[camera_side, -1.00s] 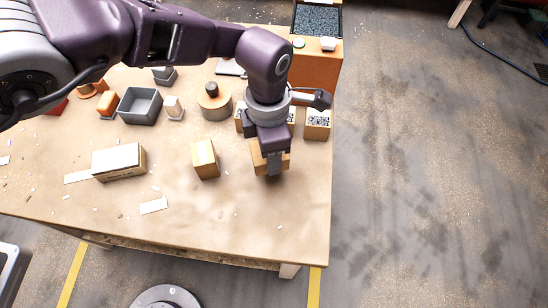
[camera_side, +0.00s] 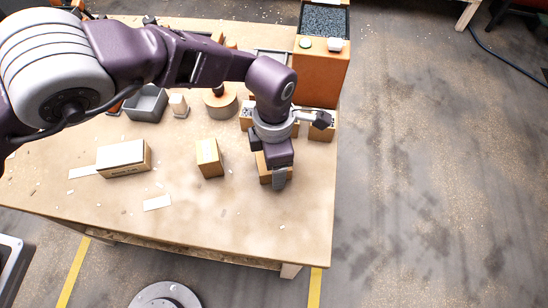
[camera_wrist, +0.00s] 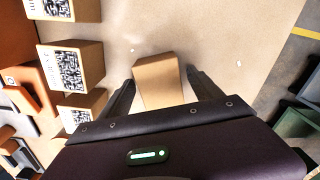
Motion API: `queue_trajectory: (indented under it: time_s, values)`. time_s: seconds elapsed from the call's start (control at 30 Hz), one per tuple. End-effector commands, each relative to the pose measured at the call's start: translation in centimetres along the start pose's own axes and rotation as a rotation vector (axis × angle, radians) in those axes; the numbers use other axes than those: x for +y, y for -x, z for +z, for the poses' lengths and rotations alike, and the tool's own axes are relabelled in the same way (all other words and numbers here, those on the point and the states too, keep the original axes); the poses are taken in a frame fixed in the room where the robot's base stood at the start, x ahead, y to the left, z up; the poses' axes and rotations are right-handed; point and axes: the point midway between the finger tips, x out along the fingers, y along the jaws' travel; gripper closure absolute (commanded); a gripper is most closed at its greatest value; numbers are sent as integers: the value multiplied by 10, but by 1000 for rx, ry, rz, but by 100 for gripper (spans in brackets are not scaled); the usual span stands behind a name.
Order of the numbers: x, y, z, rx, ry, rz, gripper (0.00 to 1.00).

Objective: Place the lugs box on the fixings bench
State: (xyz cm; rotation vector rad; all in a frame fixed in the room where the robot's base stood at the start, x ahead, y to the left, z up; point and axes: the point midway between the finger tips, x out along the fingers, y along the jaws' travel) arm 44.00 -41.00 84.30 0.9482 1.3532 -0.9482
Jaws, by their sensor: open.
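A small plain cardboard box (camera_side: 264,172) stands on the wooden bench (camera_side: 230,225) near its right side. My gripper (camera_side: 279,178) is open, low over this box and partly hiding it in the side view. In the wrist view, the cardboard box (camera_wrist: 160,84) sits between the two spread fingers of my gripper (camera_wrist: 160,78), with a gap showing beside it. A second cardboard box (camera_side: 209,158) stands to the left. No writing is readable on either, so I cannot tell which one is the lugs box.
Boxes with black-and-white code labels (camera_wrist: 74,66) stand in a row behind. The bench's front is mostly clear.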

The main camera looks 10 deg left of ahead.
Motion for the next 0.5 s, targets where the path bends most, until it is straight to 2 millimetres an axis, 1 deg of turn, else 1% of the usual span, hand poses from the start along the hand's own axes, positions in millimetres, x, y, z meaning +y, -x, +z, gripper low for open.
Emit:
queue_trajectory:
  time_s: [0.07,0.17,0.2,0.33,0.4,0.5]
  values:
    - [0,3,0,-2,0,0,26]
    - [0,23,1,-3,-1,1,26]
    - [-1,32,-1,-2,-1,0,26]
    - [-2,56,-7,-2,0,0,26]
    - [-2,65,-8,0,0,0,26]
    - [-2,70,-8,0,0,-1,26]
